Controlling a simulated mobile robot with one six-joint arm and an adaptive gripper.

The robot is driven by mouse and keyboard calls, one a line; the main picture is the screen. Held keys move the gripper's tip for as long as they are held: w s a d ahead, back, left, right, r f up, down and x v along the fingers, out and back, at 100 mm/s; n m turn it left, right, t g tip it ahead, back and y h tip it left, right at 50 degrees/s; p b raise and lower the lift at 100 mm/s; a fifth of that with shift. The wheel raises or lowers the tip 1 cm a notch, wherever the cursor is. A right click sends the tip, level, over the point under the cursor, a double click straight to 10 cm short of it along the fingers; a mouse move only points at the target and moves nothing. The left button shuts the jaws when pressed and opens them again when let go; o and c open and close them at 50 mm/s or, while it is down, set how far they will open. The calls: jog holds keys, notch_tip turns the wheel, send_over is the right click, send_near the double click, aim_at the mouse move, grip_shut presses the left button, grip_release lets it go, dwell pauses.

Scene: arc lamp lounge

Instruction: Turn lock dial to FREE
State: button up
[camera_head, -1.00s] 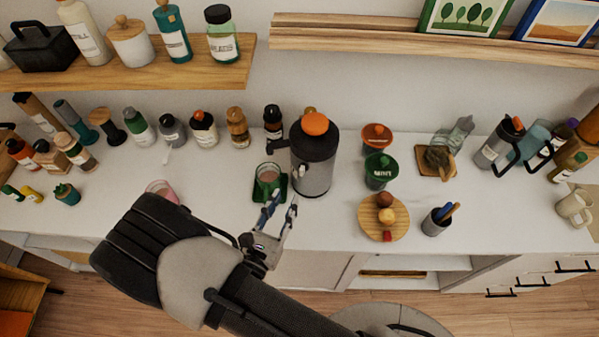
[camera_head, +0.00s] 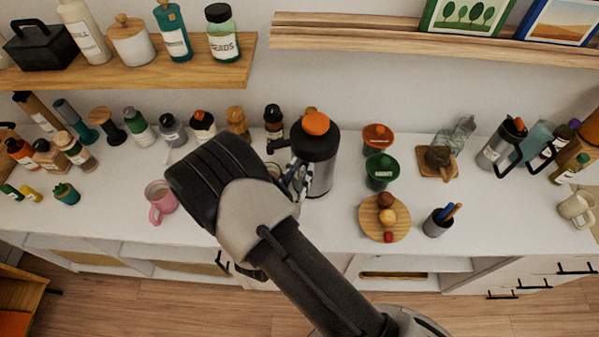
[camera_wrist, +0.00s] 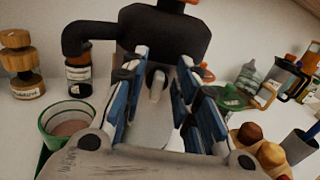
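A dark grey pump flask (camera_head: 318,160) with an orange top (camera_head: 316,124) stands on the white counter. In the wrist view the flask (camera_wrist: 180,38) fills the upper middle, its black spout pointing left. A small pale grey dial lever (camera_wrist: 157,84) shows on its front, roughly upright; I cannot read any marking near it. My gripper (camera_wrist: 163,60) is open, with one blue-padded finger on each side of the lever and gaps visible between. In the head view my gripper (camera_head: 290,178) is at the flask's left front, mostly hidden by my arm.
A green cup with a brown drink (camera_wrist: 68,122) stands close at the left of my gripper. A pink mug (camera_head: 161,203) stands left of my arm.

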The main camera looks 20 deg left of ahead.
grip_shut()
dwell(0.5)
jog(key=n, duration=0.4)
jog(key=shift+a, duration=0.3)
jog(key=n, duration=0.1)
jog(key=n+p, duration=0.1)
jog(key=n, duration=0.1)
jog(key=shift+a+f+n, duration=0.15)
jog(key=shift+a+n, duration=0.05)
jog(key=shift+n, duration=0.1)
jog(key=n, duration=0.5)
jog(key=shift+w+a+f, duration=0.1)
jog(key=shift+a+f, duration=0.1)
jog(key=shift+f, duration=0.1)
jog(key=n, duration=0.5)
jog(key=shift+f+p, duration=0.35)
jog(key=shift+p, duration=0.05)
